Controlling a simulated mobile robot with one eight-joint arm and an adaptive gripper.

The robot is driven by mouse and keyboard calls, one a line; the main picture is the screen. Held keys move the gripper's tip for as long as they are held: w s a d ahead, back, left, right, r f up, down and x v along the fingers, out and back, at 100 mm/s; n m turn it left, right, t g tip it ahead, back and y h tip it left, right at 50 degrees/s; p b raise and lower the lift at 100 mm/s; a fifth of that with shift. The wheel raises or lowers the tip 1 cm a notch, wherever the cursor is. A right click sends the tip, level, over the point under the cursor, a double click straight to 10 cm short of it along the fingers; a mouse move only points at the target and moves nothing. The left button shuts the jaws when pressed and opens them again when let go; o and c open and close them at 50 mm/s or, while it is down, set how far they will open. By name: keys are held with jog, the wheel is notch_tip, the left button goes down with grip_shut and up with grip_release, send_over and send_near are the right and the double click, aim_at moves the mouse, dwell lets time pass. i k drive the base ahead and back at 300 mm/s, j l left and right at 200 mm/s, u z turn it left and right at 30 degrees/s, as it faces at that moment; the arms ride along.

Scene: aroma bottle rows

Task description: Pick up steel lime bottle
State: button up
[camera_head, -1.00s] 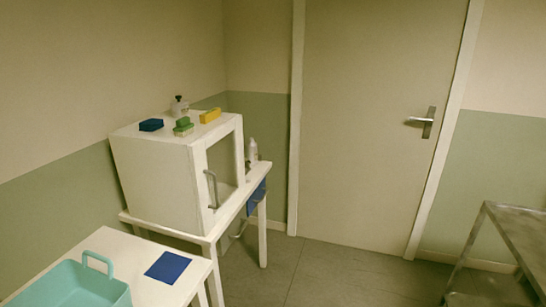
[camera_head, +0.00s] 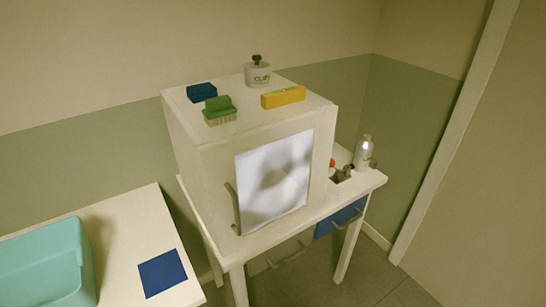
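A pale grey, silvery bottle (camera_head: 363,154) stands upright on the white table (camera_head: 375,180), right of the white cabinet. It may be the steel lime bottle; its label is too small to read. A squat pale bottle (camera_head: 258,75) with a dark cap and dark lettering stands on top of the cabinet, near the back. My gripper is not in view.
The white cabinet (camera_head: 184,137) has a glossy door with a handle. On it are a blue block (camera_head: 202,92), a green brush (camera_head: 219,110) and a yellow block (camera_head: 284,97). Small items (camera_head: 343,173) sit beside the bottle. A teal bin (camera_head: 40,262) and blue square (camera_head: 163,273) lie left.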

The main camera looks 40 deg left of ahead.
aim_at(363, 151)
jog(key=i+l+u, duration=0.2)
jog(key=u, duration=0.25)
jog(key=i+l+u, duration=0.3)
jog(key=u, duration=0.15)
jog(key=i+l+u, duration=0.2)
jog(key=l+u, duration=0.25)
jog(key=i+l+u, duration=0.15)
jog(key=l+u, duration=0.75)
jog(key=i+j+z, duration=0.1)
jog(key=j+z, duration=0.25)
jog(key=j, duration=0.35)
jog(key=j+z, duration=0.3)
jog(key=j, duration=0.4)
